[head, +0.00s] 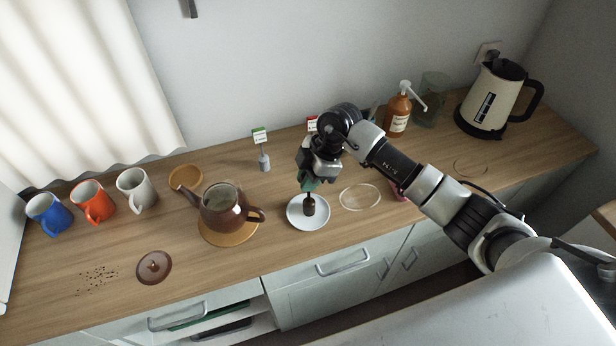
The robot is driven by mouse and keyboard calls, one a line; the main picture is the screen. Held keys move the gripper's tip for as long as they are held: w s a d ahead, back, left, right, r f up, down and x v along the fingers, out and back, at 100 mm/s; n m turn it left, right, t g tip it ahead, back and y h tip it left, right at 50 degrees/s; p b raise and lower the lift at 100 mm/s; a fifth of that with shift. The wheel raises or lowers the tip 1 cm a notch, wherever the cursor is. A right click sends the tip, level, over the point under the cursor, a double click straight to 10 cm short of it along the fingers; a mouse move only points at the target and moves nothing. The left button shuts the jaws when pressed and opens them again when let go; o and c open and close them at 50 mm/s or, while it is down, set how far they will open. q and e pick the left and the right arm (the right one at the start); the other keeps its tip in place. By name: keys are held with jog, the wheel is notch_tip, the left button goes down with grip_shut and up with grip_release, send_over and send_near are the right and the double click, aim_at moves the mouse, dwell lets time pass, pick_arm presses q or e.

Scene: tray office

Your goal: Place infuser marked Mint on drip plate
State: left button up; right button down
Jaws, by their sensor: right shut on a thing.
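A dark infuser (309,205) is upright at the white drip plate (294,213), at the middle front of the counter. My right gripper (308,186) is above the plate, pointing down, shut on the infuser's upper part. The infuser's lower end appears at the plate's middle; I cannot tell whether it rests on it. No mark on the infuser is readable. A card with a green top (260,136) stands in a small grey holder behind, to the left. A red-topped card (312,123) is partly hidden by my right arm. My left gripper is out of view.
A brown teapot (222,208) stands on a round mat left of the plate, its lid (154,267) farther left. Blue, orange and white mugs line the left. A clear glass disc (360,197) lies right of the plate. A pump bottle (397,115) and kettle (492,98) stand back right.

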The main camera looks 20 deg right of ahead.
jog(key=c, duration=1.1)
grip_release()
jog(key=b+v, duration=0.2)
jog(key=v, duration=1)
jog(key=shift+r, duration=0.1)
